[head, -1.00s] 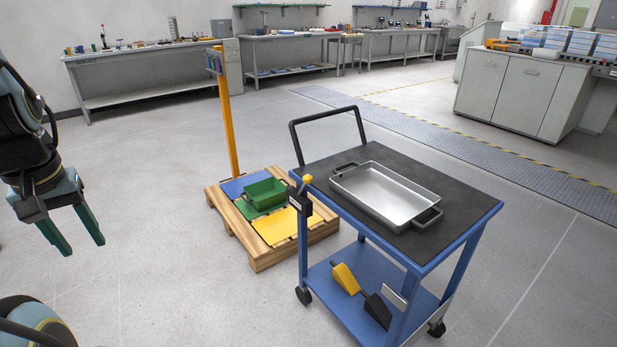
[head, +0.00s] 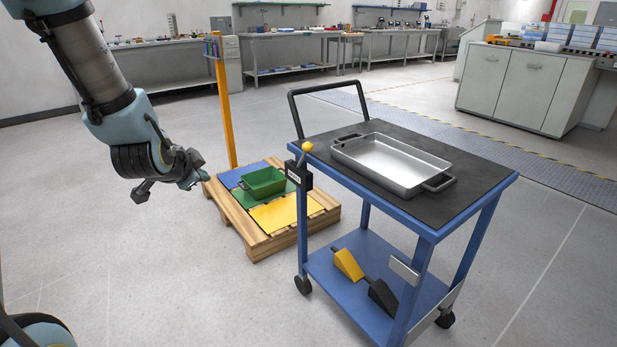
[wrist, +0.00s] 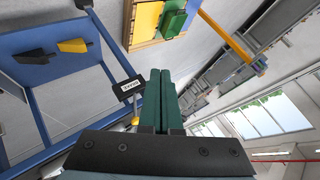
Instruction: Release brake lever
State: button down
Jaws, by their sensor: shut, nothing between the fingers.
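The brake lever (head: 303,154) with a yellow knob is on the near left corner of the blue cart (head: 435,234), above a black labelled bracket (head: 298,176). The lever tilts slightly to the right and its knob is just above the cart top. My gripper (head: 197,179) is left of the lever, shut and empty, pointing towards the cart with a clear gap. In the wrist view the dark green fingers (wrist: 161,88) are together. The yellow knob (wrist: 135,121) shows just left of them, beside the labelled bracket (wrist: 130,88). The lever's lower end is hard to make out.
A metal tray (head: 390,160) lies on the cart's black top, below a black push handle (head: 328,88). Yellow and black wedges (head: 348,264) lie on the lower shelf. A wooden pallet (head: 258,243) with a green bin (head: 263,183) and yellow post stands behind. Floor at front left is clear.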

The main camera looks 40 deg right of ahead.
aim_at(303, 157)
jog(key=s+d+f+m+h+b, duration=0.1)
jog(key=s+d+m+h+b, duration=0.2)
jog(key=d, duration=0.3)
jog(key=s+d+f+m+t+h+b, duration=0.1)
jog(key=s+d+f+m+h+b, duration=0.1)
jog(key=d+m, duration=0.4)
jog(key=s+d+f+m+t+h+b, duration=0.1)
jog(key=s+d+f+m+h+b, duration=0.1)
jog(key=s+d+m+h+b, duration=0.2)
jog(key=s+d+h+b, duration=0.1)
jog(key=s+d, duration=0.1)
jog(key=d, duration=0.1)
jog(key=shift+d+f+b, duration=0.15)
jog(key=shift+b, duration=0.2)
jog(key=shift+t, duration=0.3)
jog(key=shift+w+a+p+x, duration=0.25)
jog(key=shift+w+x, duration=0.15)
jog(key=shift+x, duration=1.75)
jog(key=shift+w+a+p+x, duration=0.1)
jog(key=shift+w+a+x, duration=0.2)
jog(key=shift+x, duration=1.85)
jog(key=shift+w+a+p+x, duration=0.25)
jog(key=shift+w+x, duration=0.2)
jog(key=shift+x, duration=1.7)
